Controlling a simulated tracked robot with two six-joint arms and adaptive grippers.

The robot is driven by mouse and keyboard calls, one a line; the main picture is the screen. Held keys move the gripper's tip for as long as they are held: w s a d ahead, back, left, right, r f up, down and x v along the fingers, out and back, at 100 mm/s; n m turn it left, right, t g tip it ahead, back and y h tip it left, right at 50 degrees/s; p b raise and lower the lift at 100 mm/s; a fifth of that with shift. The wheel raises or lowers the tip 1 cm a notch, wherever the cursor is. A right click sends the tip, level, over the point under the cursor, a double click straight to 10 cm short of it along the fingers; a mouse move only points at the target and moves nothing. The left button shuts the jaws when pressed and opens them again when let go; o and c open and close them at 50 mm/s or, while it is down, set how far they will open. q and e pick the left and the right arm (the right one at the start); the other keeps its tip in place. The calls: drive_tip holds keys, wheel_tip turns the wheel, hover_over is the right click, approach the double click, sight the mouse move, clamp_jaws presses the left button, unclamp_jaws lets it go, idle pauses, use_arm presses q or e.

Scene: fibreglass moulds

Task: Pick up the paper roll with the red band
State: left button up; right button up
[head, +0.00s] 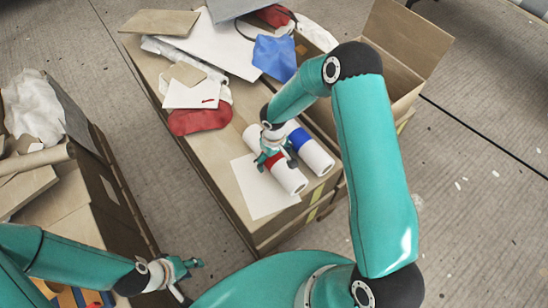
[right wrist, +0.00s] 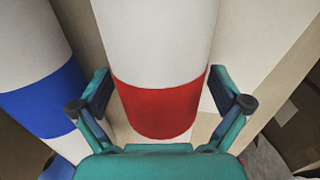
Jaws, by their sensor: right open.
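The paper roll with the red band (head: 289,179) lies on the cardboard-coloured table top near its front end. A paper roll with a blue band (head: 316,157) lies beside it on the right. My right gripper (head: 272,158) is over the red-banded roll, around its band, and partly hides it. In the right wrist view the red-banded roll (right wrist: 158,45) passes between the two spread fingers (right wrist: 160,85), with small gaps at both sides. The blue-banded roll (right wrist: 42,88) is outside the left finger. My left gripper (head: 187,276) is empty, low at left, its fingers apart.
A white sheet (head: 258,190) lies left of the rolls. A red cloth (head: 200,121), a blue cloth (head: 275,56) and flat sheets are piled farther back. An open cardboard box (head: 400,60) stands at the right. Another loaded table (head: 110,170) is at the left.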

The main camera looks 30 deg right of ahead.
drive_tip(key=shift+r, duration=0.1)
drive_tip(key=c, duration=1.6)
drive_tip(key=shift+c, duration=0.2)
